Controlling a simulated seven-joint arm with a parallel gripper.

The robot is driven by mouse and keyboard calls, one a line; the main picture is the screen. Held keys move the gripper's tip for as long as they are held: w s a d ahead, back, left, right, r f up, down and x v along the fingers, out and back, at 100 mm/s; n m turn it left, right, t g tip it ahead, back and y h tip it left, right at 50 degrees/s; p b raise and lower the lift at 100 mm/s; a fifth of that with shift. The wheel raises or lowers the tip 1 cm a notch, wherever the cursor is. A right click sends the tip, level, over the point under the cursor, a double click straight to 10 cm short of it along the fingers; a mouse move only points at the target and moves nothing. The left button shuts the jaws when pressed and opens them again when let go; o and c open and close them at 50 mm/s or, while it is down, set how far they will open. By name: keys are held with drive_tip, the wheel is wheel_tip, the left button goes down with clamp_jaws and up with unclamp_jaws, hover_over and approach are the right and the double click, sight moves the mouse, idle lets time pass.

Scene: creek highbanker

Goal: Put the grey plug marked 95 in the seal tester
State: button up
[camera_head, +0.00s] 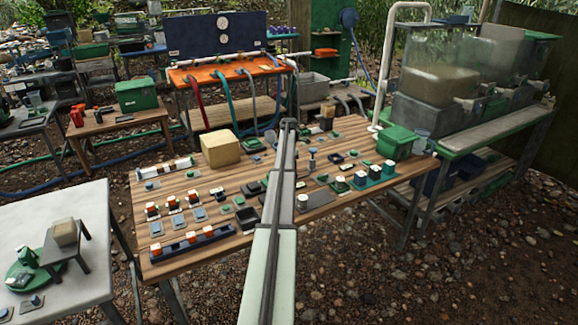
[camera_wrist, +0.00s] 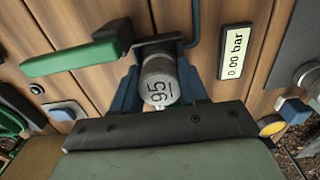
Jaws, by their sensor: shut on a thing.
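In the wrist view the grey plug (camera_wrist: 159,82), marked 95, is between the blue fingers of my gripper (camera_wrist: 161,90), which is shut on it. A dark bent bracket or rod (camera_wrist: 158,41) is just beyond the plug. A green lever (camera_wrist: 80,57) is to the left and a display (camera_wrist: 235,51) reading 0.00 bar is to the right; these look like parts of the seal tester. I cannot tell whether the plug touches a seat or hangs above it. In the head view my arm hides the plug and the gripper's fingers.
The wooden table (camera_head: 160,184) holds a tan block (camera_head: 220,149), a rack with orange-and-white plugs (camera_head: 193,237) and several green-based items at the right. A green box (camera_head: 398,142) stands at its right end. An orange bench (camera_head: 225,71) is behind.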

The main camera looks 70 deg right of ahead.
drive_tip(key=shift+f, duration=0.75)
idle(1.0)
drive_tip(key=o, duration=0.9)
drive_tip(key=shift+a+f, duration=0.1)
drive_tip(key=shift+o, duration=1.4)
drive_tip(key=shift+a, duration=0.1)
drive_tip(key=shift+s, duration=0.2)
drive_tip(key=shift+w+d+r, duration=0.1)
drive_tip(key=shift+r, duration=1.85)
drive_tip(key=shift+w+d+r, duration=0.1)
drive_tip(key=shift+r, duration=1.85)
